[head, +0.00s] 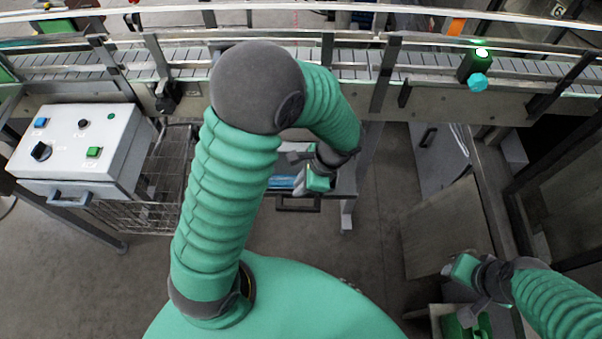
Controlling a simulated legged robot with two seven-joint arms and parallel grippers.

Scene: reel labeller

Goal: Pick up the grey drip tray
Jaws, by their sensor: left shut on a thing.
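My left gripper (300,184) is below the conveyor, at a small grey surface with a dark handle-like frame at its front. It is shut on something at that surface. I take this to be the grey drip tray (342,184), but the fingers and forearm hide much of it and its outline is unclear. A blue item (282,183) lies just left of the fingers. My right gripper (459,291) is at the lower right, above a bin. Its fingertips are too small and dark to tell whether they are open.
The conveyor (430,60) crosses the top, with a lit green lamp (482,52) on its rail. A white control box (75,145) with buttons stands at left, beside a wire basket (160,185). The middle floor is clear.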

